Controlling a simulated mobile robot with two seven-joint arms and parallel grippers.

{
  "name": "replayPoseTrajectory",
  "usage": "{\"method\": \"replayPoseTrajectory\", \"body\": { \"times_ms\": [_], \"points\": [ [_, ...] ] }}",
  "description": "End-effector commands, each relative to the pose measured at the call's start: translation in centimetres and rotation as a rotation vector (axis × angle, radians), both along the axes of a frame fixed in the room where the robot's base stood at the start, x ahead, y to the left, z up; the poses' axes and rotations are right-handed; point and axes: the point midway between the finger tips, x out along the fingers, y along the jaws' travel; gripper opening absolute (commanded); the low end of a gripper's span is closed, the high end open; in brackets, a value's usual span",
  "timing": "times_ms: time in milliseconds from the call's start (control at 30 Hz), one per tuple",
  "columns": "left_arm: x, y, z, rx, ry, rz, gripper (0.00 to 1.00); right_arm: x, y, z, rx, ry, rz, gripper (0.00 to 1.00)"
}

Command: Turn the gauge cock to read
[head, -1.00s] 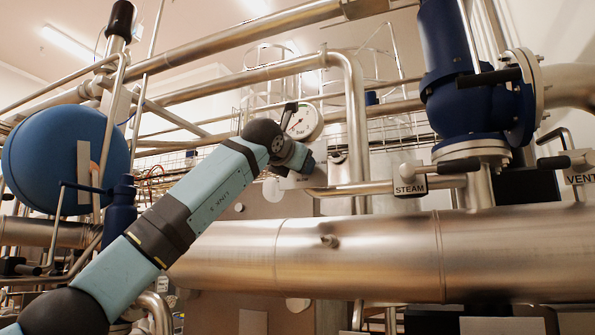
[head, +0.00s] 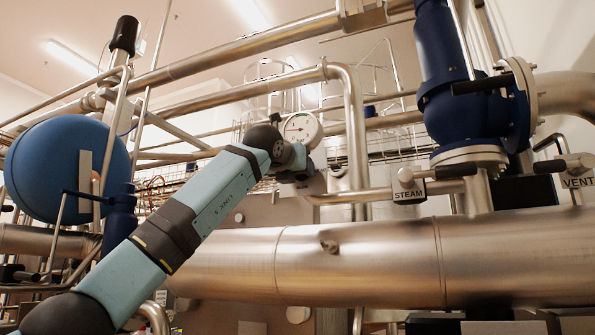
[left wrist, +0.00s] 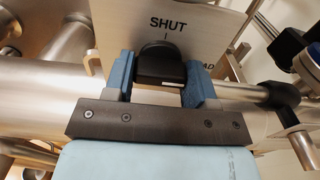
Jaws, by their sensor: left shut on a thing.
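The gauge cock's black handle (left wrist: 160,62) sits between the two blue fingers of my left gripper (left wrist: 161,74) in the left wrist view. The fingers are shut on its sides. Behind it is a pale plate (left wrist: 215,25) marked SHUT with a short tick above the handle; other lettering at the right is partly hidden by a finger. In the head view the round white gauge (head: 302,127) stands just above my wrist, its dark needle pointing roughly left. There the handle and fingertips are hidden or too small to make out. My right gripper is not in view.
A large steel pipe (head: 360,258) runs across below my wrist. The STEAM valve (head: 408,177) and VENT valve (head: 570,165) are to the right, below a blue valve body (head: 465,110). A blue tank (head: 60,165) stands at the left.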

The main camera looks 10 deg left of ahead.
Motion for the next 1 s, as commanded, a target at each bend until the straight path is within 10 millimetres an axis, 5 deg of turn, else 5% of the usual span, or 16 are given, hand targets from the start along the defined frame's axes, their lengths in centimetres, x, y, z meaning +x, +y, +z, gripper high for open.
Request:
{"method": "replayPoseTrajectory", "body": {
  "times_ms": [200, 233, 333, 700, 1000],
  "points": [
    [0.0, 0.0, 0.0, 0.001, 0.001, 0.000, 0.27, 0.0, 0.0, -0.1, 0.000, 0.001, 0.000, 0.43],
    [0.0, 0.0, 0.0, 0.001, 0.001, 0.000, 0.56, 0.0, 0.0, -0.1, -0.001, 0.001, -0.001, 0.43],
    [0.0, 0.0, 0.0, 0.001, 0.000, 0.000, 0.77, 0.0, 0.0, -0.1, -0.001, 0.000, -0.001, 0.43],
    [-0.6, 0.2, -0.1, 0.001, -0.001, 0.000, 0.77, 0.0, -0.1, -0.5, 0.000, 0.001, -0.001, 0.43],
    [-6.5, 1.3, -0.3, 0.002, -0.005, 0.000, 0.77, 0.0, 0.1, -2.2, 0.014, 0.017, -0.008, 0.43]
  ]
}}
